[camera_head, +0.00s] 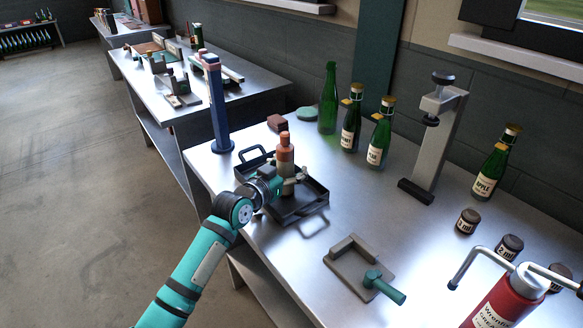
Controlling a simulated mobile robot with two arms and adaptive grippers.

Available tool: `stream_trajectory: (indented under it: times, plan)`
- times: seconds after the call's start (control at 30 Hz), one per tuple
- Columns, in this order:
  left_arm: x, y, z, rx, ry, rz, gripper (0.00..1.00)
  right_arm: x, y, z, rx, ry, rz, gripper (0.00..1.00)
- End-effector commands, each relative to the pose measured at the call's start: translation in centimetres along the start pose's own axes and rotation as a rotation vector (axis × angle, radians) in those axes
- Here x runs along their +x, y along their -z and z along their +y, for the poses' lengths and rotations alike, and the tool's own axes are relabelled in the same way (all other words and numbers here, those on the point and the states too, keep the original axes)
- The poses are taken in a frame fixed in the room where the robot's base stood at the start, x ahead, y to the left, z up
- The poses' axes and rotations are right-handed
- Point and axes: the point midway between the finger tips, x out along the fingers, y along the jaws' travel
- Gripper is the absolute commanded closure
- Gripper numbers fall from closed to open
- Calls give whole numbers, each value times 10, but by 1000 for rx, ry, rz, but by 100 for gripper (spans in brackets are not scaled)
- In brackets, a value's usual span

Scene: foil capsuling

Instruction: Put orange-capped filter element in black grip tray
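The orange-capped filter element (285,155) stands upright over the black grip tray (309,206), a shallow dark tray with a raised handle at its far left side. My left gripper (288,184) reaches in from the lower left at the element's lower part, and its fingers appear closed around it. The element's bottom is hidden by the gripper, so I cannot tell whether it touches the tray floor. My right gripper is out of view.
A blue post (217,105) stands left of the tray. Green bottles (380,140) and a grey press stand (440,135) are behind. A grey fixture with a teal handle (384,287) lies in front, and a red canister (507,300) stands at lower right.

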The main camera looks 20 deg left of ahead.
Motion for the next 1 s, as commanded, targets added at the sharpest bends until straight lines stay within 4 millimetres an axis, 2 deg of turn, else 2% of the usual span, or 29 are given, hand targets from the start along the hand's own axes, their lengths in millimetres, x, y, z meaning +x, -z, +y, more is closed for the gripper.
stream_trajectory:
  times: [0.27,0.33,0.8,1.0]
  plan:
    - [0,4,0,0,0,1,47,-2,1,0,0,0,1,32]
    - [-6,3,0,1,0,-1,47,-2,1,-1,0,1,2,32]
    - [-99,2,0,3,0,-1,47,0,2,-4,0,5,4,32]
    - [-118,3,0,0,0,-1,47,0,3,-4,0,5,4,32]
